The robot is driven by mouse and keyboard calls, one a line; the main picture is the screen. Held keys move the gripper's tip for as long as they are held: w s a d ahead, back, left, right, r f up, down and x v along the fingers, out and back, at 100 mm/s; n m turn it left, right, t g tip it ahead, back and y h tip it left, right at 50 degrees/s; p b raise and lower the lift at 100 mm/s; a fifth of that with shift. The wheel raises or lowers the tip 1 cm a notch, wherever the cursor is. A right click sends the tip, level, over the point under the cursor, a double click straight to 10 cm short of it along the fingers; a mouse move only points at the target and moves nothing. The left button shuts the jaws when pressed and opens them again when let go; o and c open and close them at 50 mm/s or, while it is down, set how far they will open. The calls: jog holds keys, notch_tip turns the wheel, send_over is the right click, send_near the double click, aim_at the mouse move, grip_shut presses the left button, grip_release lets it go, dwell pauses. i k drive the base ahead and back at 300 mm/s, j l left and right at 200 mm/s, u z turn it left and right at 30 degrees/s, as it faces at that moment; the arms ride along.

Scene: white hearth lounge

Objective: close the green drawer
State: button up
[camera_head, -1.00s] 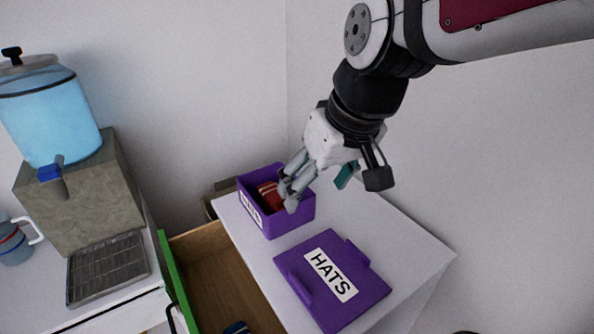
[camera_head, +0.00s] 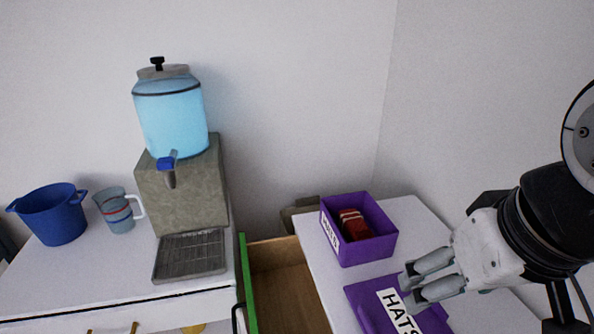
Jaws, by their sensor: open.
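The green drawer shows its green front panel (camera_head: 248,285) edge-on, at the lower middle of the head view. It is pulled out, and its bare wooden inside (camera_head: 285,285) lies open between the two white-topped units. A dark handle shows at the lower left of the green panel, cut by the frame's bottom. My gripper (camera_head: 408,290) is at the right, above the purple lid, with its grey fingers parted and nothing between them. It is well to the right of the drawer and apart from it.
A purple box (camera_head: 360,232) holding something red stands on the right white top, near the purple HATS lid (camera_head: 365,298). On the left white top (camera_head: 95,285) are a water dispenser (camera_head: 172,115), a striped mug (camera_head: 118,212) and a blue pot (camera_head: 52,218).

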aim_at(282, 296)
jog(key=k+j+u, duration=0.2)
jog(key=j, duration=0.15)
jog(key=k+j+u, duration=0.15)
jog(key=j, duration=0.2)
jog(key=k+j, duration=0.15)
jog(key=k, duration=0.15)
